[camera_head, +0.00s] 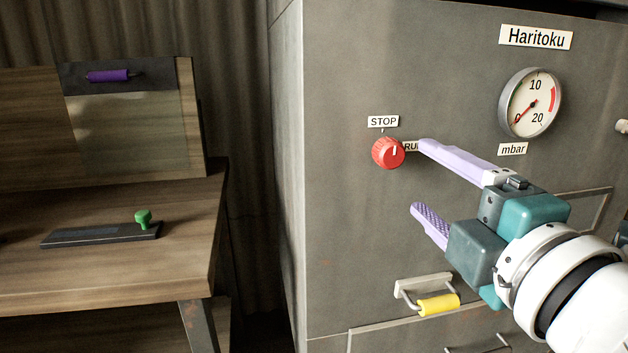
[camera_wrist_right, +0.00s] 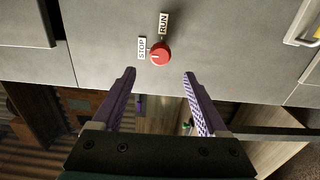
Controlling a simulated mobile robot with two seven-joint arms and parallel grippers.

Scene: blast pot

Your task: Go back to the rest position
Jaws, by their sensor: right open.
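My right gripper (camera_head: 420,177) is open and empty in front of the grey cabinet, to the right of the red knob (camera_head: 388,153). One lilac finger reaches close to the knob in the head view and covers part of the RUN label (camera_head: 411,147). The STOP label (camera_head: 383,121) sits above the knob, whose white mark points up. In the right wrist view the knob (camera_wrist_right: 160,54) lies beyond and between the spread fingertips (camera_wrist_right: 159,72), apart from both. My left gripper is not in view.
The cabinet (camera_head: 340,230) carries a gauge (camera_head: 530,103) with its needle near 0 and a yellow-gripped handle (camera_head: 438,304) below. On the left, a wooden bench (camera_head: 120,270) holds a dark plate with a green knob (camera_head: 143,218). A purple handle (camera_head: 108,76) is behind it.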

